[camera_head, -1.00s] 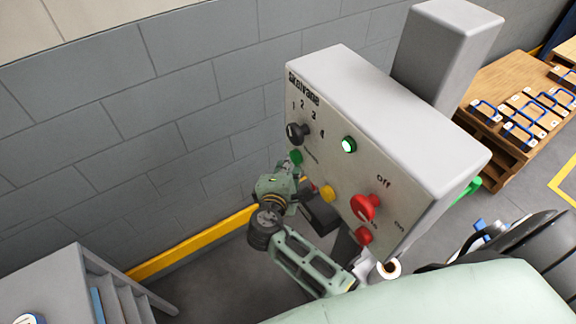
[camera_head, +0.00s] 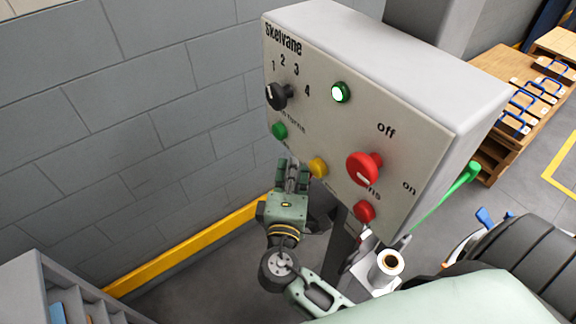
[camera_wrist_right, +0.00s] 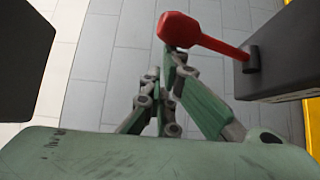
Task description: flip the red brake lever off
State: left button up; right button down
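A grey control panel (camera_head: 335,130) stands against the wall in the head view, marked "off" and "on" beside a large red knob (camera_head: 362,168). In the right wrist view, a red lever (camera_wrist_right: 190,32) with a rounded end sticks out leftward from a dark box (camera_wrist_right: 285,60). My right gripper (camera_head: 293,165) is in front of the panel's lower left, below the green button. Its fingers look closed together; in the wrist view the fingertips (camera_wrist_right: 172,58) are close to the lever's rounded end. Whether they touch it is unclear. My left gripper is not in view.
The panel also has a black selector (camera_head: 278,95), a lit green lamp (camera_head: 340,92), a green button (camera_head: 280,131), a yellow button (camera_head: 318,167) and a smaller red button (camera_head: 364,211). A yellow rail (camera_head: 180,250) runs along the wall.

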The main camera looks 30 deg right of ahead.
jog(key=shift+s+d+f, duration=0.1)
jog(key=shift+s, duration=0.4)
jog(key=shift+f, duration=0.1)
jog(key=v, duration=1.2)
dwell(0.5)
